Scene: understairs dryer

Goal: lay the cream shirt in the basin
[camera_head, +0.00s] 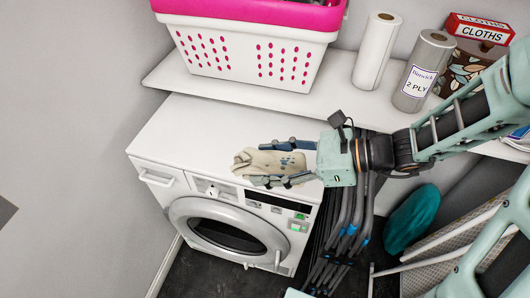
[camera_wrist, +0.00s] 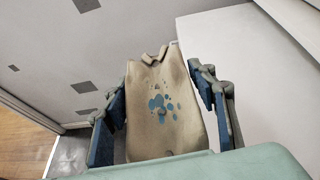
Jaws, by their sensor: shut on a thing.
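The cream shirt (camera_head: 270,164) is a small folded bundle with blue spots. My gripper (camera_head: 257,162) is shut on it, with one blue-padded finger along each side. It is over the front part of the white machine's top; whether the shirt touches the top cannot be told. In the wrist view the shirt (camera_wrist: 155,115) fills the space between the two fingers (camera_wrist: 155,85), its collar pointing away from the palm. No basin is plainly recognisable in either view.
A white basket with a pink rim (camera_head: 250,38) stands on the shelf (camera_head: 190,82) behind the front-loading machine (camera_head: 175,130). Two paper rolls (camera_head: 377,50) and a red cloths box (camera_head: 480,28) are on its right. A folded rack (camera_head: 345,230) and a teal item (camera_head: 412,218) stand right of the machine.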

